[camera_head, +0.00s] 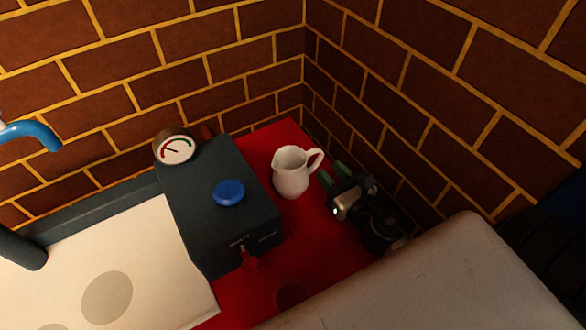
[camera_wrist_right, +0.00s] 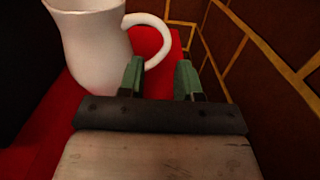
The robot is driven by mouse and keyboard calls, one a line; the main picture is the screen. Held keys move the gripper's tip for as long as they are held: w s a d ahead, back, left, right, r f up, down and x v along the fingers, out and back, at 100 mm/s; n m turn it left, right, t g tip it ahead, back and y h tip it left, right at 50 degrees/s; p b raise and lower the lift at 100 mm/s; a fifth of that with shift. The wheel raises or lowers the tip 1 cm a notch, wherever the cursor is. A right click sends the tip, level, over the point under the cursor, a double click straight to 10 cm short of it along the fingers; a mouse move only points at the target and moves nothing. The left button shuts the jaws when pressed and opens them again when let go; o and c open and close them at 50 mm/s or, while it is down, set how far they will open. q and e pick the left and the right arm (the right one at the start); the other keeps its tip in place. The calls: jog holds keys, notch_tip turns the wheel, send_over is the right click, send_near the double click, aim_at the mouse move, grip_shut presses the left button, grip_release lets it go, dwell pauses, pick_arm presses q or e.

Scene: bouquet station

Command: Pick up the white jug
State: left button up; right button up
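The white jug (camera_head: 291,173) stands upright on the red surface (camera_head: 335,262) near the brick corner. Its handle points to the right, toward my right gripper. In the right wrist view the jug (camera_wrist_right: 95,45) fills the upper left, and its handle reaches toward the left fingertip. My right gripper (camera_head: 338,176) is open, with green fingertips apart. It is just right of the handle; in the wrist view the gripper (camera_wrist_right: 160,78) shows nothing between its fingers. I cannot tell whether a fingertip touches the handle. My left gripper is not in view.
Brick walls (camera_head: 390,90) close in behind and to the right. A blue tap (camera_head: 30,134) is at far left.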

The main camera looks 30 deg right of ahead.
aim_at(319, 158)
jog(key=shift+w+r+p, duration=0.2)
jog(key=shift+w+p, duration=0.1)
jog(key=shift+w, duration=0.4)
jog(key=w+p, duration=0.1)
jog(key=w, duration=0.2)
jog(key=shift+w+a, duration=0.1)
jog(key=shift+w, duration=0.5)
grip_shut()
